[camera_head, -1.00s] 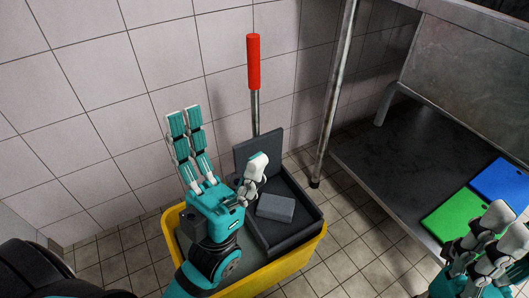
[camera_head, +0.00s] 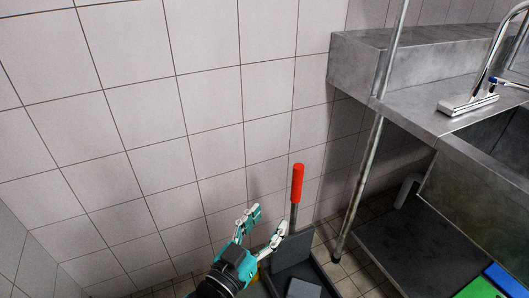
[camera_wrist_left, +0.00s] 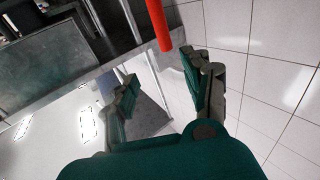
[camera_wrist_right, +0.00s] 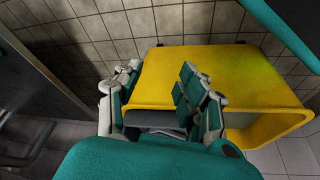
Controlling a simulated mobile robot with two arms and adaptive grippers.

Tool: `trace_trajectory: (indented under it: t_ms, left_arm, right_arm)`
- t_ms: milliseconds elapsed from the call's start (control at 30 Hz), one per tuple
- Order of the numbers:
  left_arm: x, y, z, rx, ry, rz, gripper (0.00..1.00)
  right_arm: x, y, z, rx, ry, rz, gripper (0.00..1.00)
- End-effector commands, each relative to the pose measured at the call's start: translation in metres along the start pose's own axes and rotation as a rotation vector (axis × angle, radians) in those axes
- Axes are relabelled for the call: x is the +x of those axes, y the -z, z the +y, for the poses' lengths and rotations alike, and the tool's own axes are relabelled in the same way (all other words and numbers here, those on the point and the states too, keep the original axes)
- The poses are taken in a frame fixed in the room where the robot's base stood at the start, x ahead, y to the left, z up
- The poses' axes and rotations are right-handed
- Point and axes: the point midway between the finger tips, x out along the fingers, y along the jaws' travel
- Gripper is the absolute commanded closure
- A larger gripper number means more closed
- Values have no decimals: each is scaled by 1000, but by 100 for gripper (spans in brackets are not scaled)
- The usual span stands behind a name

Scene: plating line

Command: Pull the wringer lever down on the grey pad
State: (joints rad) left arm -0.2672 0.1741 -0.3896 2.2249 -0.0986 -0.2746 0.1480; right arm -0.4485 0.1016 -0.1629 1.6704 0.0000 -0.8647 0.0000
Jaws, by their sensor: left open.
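The wringer lever stands upright with its red grip (camera_head: 298,183) at the top, on a metal rod. The dark wringer (camera_head: 292,252) is below it, and the grey pad (camera_head: 303,289) lies in it, cut off by the lower picture edge. My left gripper (camera_head: 265,227) is open and empty, left of the lever and a little below the red grip. In the left wrist view the red grip (camera_wrist_left: 160,28) shows beyond the spread fingertips (camera_wrist_left: 165,82). My right gripper (camera_wrist_right: 158,88) shows only in its wrist view, fingers apart. A dark grey part of the wringer (camera_wrist_right: 155,118) shows between them.
The yellow bucket (camera_wrist_right: 215,75) carries the wringer. A metal post (camera_head: 365,170) and a steel sink counter (camera_head: 400,110) stand to the right. A green board (camera_head: 478,290) and a blue board (camera_head: 505,279) lie on the lower shelf. Tiled wall is behind the lever.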

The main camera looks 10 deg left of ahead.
Motion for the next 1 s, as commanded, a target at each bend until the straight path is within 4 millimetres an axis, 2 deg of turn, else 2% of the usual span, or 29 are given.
trace_trajectory:
  t_ms: [33,100,200,367,800,1000]
  left_arm:
    - [1,1,0,0,2,-32,50]
    - [2,-5,0,0,4,-60,50]
    - [7,-10,-1,0,6,-72,50]
    - [30,-10,-2,1,6,-67,50]
    - [125,-17,-2,1,6,-67,50]
    - [158,-20,-2,1,6,-67,50]
  right_arm:
    - [-5,-16,2,3,-3,-64,60]
    - [-4,-31,3,5,-4,-120,60]
    - [-3,-37,3,5,-5,-143,60]
    - [-5,-33,3,6,-5,-137,60]
    - [-31,-10,5,8,-7,-114,60]
    - [-45,-1,6,10,-9,-106,60]
